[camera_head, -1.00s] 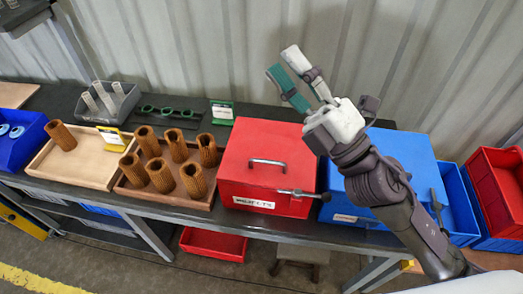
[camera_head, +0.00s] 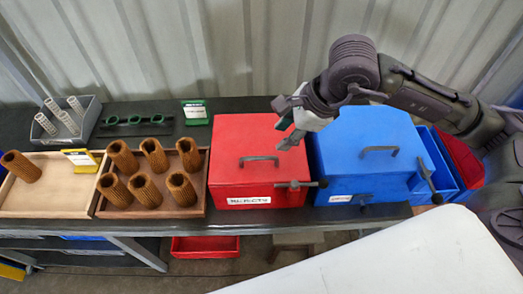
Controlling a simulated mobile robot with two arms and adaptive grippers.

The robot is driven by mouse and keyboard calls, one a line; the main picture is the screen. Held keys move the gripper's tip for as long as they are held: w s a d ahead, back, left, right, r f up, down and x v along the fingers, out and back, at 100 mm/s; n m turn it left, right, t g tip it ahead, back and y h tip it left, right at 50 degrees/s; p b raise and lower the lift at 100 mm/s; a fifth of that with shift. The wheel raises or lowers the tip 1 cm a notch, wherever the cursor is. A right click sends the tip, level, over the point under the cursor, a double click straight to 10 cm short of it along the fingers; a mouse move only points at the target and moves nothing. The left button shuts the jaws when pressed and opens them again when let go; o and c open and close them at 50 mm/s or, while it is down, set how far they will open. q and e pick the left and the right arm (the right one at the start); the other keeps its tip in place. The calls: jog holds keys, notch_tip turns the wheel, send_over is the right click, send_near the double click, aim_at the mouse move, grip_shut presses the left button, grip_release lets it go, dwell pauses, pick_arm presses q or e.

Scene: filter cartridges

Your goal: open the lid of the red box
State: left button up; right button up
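The red box (camera_head: 228,180) stands on the dark bench with its lid shut. A grey bar handle (camera_head: 259,159) is on its sloped lid, and a white label (camera_head: 249,200) is low on its front. A dark lever or latch (camera_head: 300,185) sticks out at its front right. My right gripper (camera_head: 284,124) is over the right part of the red box, above and right of the handle. Its fingers look apart and empty, pointing down and left. I cannot tell its height above the lid. My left gripper is not in view.
A blue box (camera_head: 345,150) stands close on the right, under my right forearm. To the left are a tray (camera_head: 202,208) of brown cartridges, a lighter tray (camera_head: 60,200) and a grey bin (camera_head: 88,118). A green-framed card (camera_head: 195,112) stands behind. A corrugated wall closes the back.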

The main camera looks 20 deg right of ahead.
aim_at(260, 157)
jog(key=p+x, duration=0.2)
jog(key=x, duration=0.8)
jog(key=shift+p, duration=0.35)
jog(key=shift+w+a+f, duration=0.2)
jog(key=shift+a+f, duration=0.05)
jog(key=shift+f, duration=0.4)
grip_shut()
